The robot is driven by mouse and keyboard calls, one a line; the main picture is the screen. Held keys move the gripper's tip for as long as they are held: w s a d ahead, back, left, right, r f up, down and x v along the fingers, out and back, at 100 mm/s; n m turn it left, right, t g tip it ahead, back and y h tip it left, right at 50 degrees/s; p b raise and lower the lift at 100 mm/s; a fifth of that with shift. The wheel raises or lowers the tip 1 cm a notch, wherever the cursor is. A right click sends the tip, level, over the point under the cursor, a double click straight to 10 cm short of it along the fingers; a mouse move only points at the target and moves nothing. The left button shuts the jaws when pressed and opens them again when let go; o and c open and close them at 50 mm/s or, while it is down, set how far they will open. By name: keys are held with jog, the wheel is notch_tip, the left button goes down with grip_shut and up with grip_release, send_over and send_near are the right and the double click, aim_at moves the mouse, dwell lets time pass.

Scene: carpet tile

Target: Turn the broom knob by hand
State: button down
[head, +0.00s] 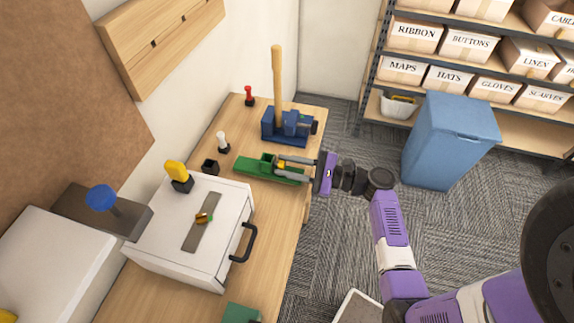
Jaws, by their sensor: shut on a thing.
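A green fixture (250,167) lies on the wooden bench. My gripper (281,167) reaches in from the right over its right half. Its grey fingers are shut on a small part of the fixture, which they mostly hide. Behind it stands a blue clamp-like block (271,129) with an upright wooden handle (277,75), perhaps the broom's, and a dark knob (314,127) on its right side. My gripper is apart from this knob. I cannot tell which part is the broom knob.
A white box (150,262) with a black handle (246,243) stands nearer on the bench (262,262). Small red (249,96), white (222,142) and yellow (177,172) pieces stand along the left. A blue bin (450,142) and shelves of labelled boxes are across the carpet.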

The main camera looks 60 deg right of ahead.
jog(key=c, duration=1.2)
grip_release()
jog(key=shift+o, duration=0.2)
jog(key=shift+s, duration=0.1)
jog(key=b+v, duration=0.1)
jog(key=v, duration=0.6)
jog(key=shift+s+d, duration=0.15)
jog(key=shift+s, duration=0.15)
jog(key=shift+o, duration=0.2)
